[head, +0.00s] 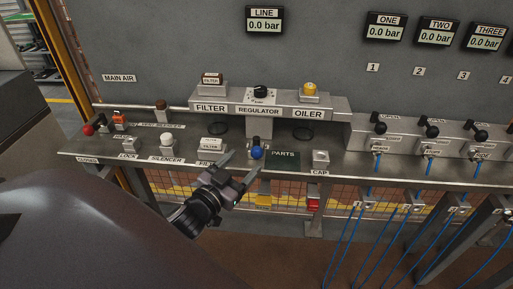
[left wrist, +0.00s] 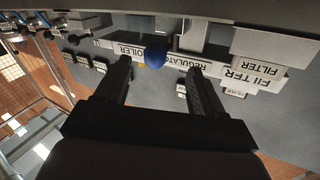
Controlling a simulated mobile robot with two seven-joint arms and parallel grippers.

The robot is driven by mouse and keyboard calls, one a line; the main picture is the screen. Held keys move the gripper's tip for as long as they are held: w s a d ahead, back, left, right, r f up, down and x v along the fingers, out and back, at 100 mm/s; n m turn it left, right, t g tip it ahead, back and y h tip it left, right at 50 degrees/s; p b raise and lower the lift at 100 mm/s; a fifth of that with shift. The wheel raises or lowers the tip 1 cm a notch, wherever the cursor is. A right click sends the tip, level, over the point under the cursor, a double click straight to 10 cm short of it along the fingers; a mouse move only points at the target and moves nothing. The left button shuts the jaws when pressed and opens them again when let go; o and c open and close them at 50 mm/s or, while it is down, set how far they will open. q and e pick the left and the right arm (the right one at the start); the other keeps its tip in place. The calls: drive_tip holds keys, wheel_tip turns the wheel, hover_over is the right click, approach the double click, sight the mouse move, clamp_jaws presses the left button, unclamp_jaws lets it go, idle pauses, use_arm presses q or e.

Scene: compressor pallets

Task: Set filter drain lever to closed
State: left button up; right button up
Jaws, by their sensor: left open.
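A blue ball knob (head: 257,152) stands at the front of the bench, below the REGULATOR label (head: 258,111) and just left of the dark PARTS mat. No readable label shows at the knob, so I cannot tell for certain that it is the filter drain lever. My left gripper (head: 241,168) is open, just left of and in front of the knob, its fingers pointing toward the bench. In the left wrist view the blue knob (left wrist: 155,56) appears between the two open fingertips (left wrist: 158,66), apart from both. My right gripper is not in view.
The FILTER block (head: 211,145) and a white silencer knob (head: 167,143) are left of the gripper. The PARTS mat (head: 284,159) and CAP block (head: 320,158) are right. Black levers (head: 379,125) with blue hoses stand further right. The LINE gauge (head: 265,20) reads 0.0 bar.

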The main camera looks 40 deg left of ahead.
sight(255, 150)
use_arm(q)
drive_tip(key=shift+w+a, duration=0.15)
drive_tip(key=shift+w, duration=1.45)
drive_tip(key=shift+w+a, duration=0.1)
drive_tip(key=shift+w, duration=1.5)
drive_tip(key=shift+c, duration=0.4)
